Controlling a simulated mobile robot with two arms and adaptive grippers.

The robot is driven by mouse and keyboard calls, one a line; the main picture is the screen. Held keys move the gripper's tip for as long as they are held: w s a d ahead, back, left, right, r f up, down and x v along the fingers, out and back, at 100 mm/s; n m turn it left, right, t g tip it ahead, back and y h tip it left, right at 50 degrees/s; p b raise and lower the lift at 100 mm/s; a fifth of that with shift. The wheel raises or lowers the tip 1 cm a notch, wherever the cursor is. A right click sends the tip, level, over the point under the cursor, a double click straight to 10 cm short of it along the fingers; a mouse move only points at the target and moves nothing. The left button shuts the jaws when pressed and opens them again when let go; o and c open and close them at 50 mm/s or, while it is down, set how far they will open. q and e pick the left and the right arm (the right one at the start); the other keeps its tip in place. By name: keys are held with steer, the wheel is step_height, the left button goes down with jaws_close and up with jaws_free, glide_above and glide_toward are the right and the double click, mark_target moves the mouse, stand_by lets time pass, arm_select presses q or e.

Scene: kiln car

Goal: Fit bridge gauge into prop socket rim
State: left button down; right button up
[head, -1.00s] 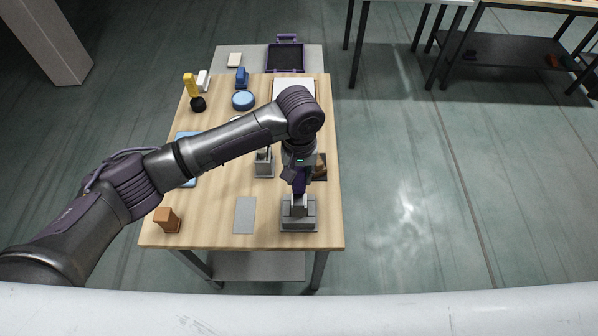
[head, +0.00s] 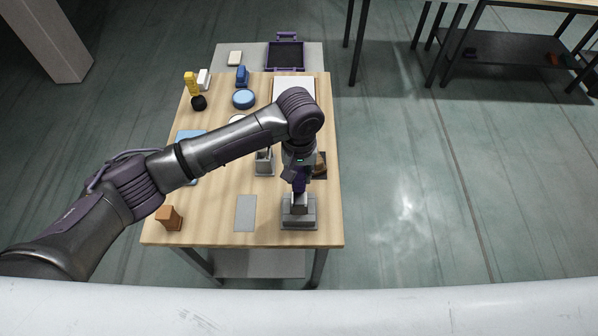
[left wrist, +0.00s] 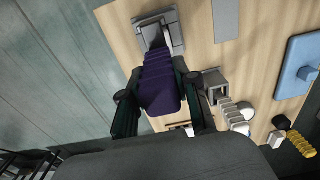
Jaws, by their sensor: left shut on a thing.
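My left gripper (head: 298,178) points down over the front right of the table. That lower end meets a stepped grey block (head: 299,222), likely the prop socket; the block also shows at the top of the left wrist view (left wrist: 175,30). Whether the end is seated in the block or only touching it, I cannot tell. My right gripper is in neither view.
A small grey open box (head: 264,166) stands behind and left of the block. A flat grey plate (head: 245,213) and a brown block (head: 168,218) lie to the left. A blue round piece (head: 243,99) and a dark tray (head: 285,56) are farther back. Bare wood surrounds the plate.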

arm_select(q)
steer(key=shift+f, duration=0.55)
steer(key=shift+f+b, duration=0.65)
steer(key=shift+f, duration=0.9)
steer(key=c, duration=0.5)
jaws_free()
steer(key=shift+r, duration=0.2)
steer(key=shift+r+p, duration=0.9)
steer(key=shift+p, duration=0.5)
steer(key=shift+r, duration=0.1)
steer(key=shift+r, duration=0.25)
